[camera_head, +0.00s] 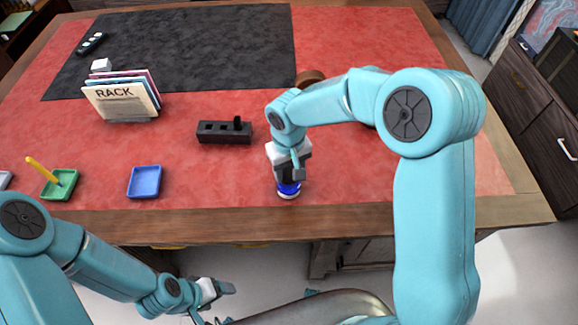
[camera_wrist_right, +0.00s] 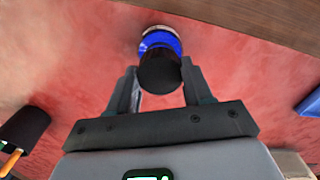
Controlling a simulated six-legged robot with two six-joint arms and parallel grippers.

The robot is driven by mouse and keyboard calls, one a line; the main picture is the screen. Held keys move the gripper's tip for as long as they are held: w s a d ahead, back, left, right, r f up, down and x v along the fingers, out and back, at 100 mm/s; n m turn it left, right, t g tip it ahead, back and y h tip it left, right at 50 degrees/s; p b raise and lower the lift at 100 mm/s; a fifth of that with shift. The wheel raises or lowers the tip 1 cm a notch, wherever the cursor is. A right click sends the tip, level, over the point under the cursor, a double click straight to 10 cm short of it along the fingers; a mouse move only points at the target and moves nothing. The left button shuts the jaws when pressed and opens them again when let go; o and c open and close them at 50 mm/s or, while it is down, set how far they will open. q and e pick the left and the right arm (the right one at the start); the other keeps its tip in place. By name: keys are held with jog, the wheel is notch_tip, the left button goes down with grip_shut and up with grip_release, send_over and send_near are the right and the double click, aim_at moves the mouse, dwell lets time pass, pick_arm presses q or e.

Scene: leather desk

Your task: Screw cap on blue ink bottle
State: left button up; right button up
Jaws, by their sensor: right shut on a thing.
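The blue ink bottle (camera_head: 289,190) stands upright on the red desk near its front edge, directly under my right gripper. In the right wrist view, its blue and white part (camera_wrist_right: 160,40) shows beyond a round black cap (camera_wrist_right: 159,75). My right gripper (camera_head: 287,178) points down and is shut on the black cap, with a finger on either side. The cap lines up with the bottle top; I cannot tell whether the threads are engaged. My left gripper (camera_head: 222,288) is empty in front of the desk, low down; its finger gap is unclear.
A blue tray (camera_head: 145,194), a green tray (camera_head: 47,196) with a yellow stick, and a black block (camera_head: 223,132) lie to the left. A rack (camera_head: 122,99) stands farther back. A brown round object (camera_head: 309,76) is partly behind my right arm. The desk between tray and bottle is clear.

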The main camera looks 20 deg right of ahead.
jog(key=shift+a+f+b, duration=0.1)
jog(key=shift+f+b, duration=0.2)
jog(key=shift+b, duration=0.05)
jog(key=shift+r, duration=0.4)
dwell(0.9)
jog(key=shift+f+b, duration=0.8)
jog(key=shift+b, duration=0.05)
dwell(2.1)
jog(key=o, duration=1.1)
jog(key=shift+r, duration=0.1)
notch_tip(320, 180, up, 16)
jog(key=shift+r, duration=0.1)
jog(key=shift+s, duration=0.15)
